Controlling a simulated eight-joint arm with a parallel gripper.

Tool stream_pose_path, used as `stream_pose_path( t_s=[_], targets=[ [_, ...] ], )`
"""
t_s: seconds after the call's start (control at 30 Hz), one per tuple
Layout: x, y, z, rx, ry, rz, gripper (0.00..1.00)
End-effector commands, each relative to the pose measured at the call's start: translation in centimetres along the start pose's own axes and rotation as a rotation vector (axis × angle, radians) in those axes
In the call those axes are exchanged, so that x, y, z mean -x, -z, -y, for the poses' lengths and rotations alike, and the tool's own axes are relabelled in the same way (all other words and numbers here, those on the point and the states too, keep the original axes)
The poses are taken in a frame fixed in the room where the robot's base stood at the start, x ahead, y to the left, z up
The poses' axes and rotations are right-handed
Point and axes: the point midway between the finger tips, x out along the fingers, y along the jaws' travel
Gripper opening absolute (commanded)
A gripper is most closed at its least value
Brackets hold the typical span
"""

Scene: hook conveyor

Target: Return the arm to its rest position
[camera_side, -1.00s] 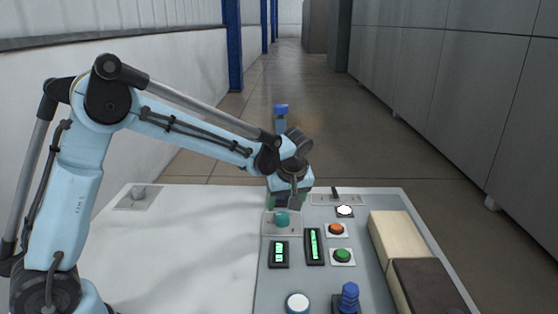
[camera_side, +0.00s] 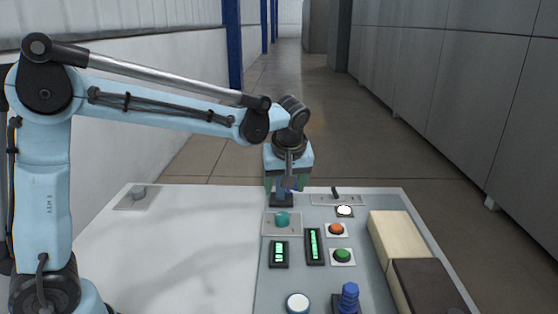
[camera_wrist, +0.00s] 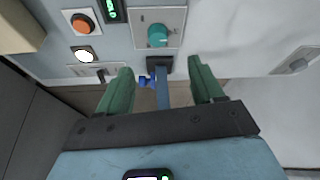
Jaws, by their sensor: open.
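My gripper (camera_side: 286,184) hangs over the far left corner of the control panel in the side view. Its two green fingers are spread in the wrist view (camera_wrist: 161,88), and it is open. A blue-grey upright post (camera_wrist: 161,97) shows between the fingers, with a small blue part (camera_wrist: 147,80) beside it. The post rises from a dark base (camera_side: 281,201) at the panel's far edge. I see no finger closed on it. Much of the post is hidden behind my gripper and wrist in the side view.
The panel (camera_side: 270,290) carries a teal knob (camera_side: 282,219), an orange button (camera_side: 336,229), a green button (camera_side: 342,255), a lit white button (camera_side: 344,211) and a blue ribbed stalk (camera_side: 349,298). Pale and dark blocks stand at right. The white table (camera_side: 180,240) is mostly clear at left.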

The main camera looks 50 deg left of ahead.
Motion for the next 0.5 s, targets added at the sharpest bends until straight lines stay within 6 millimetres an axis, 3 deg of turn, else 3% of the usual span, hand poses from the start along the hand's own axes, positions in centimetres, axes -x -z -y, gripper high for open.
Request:
stream_pose_path(
  t_s=[0.2, 0.5],
  targets=[
    [2.6, -1.7, 3.7, -0.225, -0.125, 0.005, 0.67],
    [4.4, -5.3, 8.3, -0.542, -0.304, -0.058, 0.67]
  ],
)
